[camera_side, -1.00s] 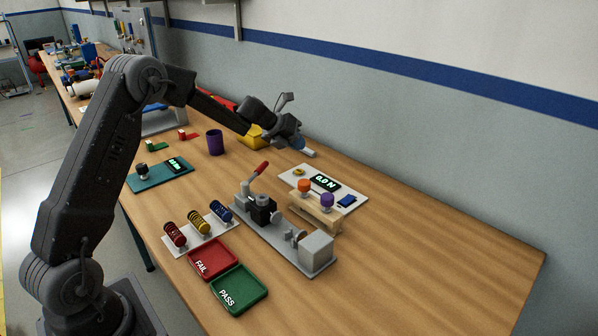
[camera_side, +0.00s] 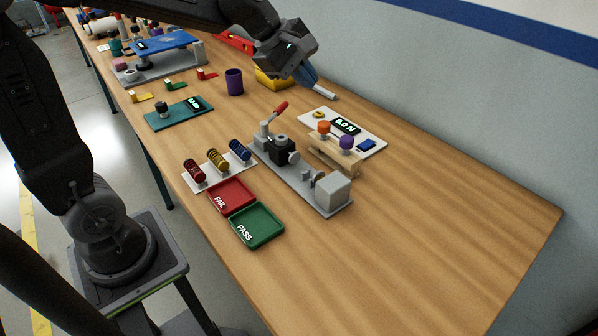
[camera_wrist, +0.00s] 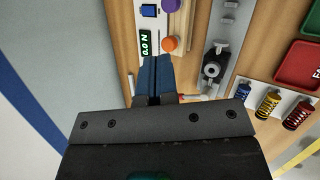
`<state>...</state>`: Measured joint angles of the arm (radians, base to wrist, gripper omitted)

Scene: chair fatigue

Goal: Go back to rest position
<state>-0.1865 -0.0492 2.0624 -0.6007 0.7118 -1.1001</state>
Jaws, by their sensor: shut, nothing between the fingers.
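My gripper (camera_side: 318,84) is shut and empty. In the side view it hangs above the back part of the wooden table, behind the red-handled clamp fixture (camera_side: 301,181) and to the left of the white force-readout board (camera_side: 375,136). In the wrist view my gripper (camera_wrist: 155,78) shows as two blue fingers pressed together, with the readout board (camera_wrist: 149,22) and the clamp fixture (camera_wrist: 226,25) beyond them. My arm reaches in from the upper left of the side view.
A purple cup (camera_side: 234,82) and a yellow bin (camera_side: 272,80) stand near the gripper. Red FAIL (camera_side: 232,196) and green PASS (camera_side: 257,227) trays lie by several springs (camera_side: 217,160). A wooden stand (camera_side: 333,154) holds orange and purple knobs. The table's right part is clear.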

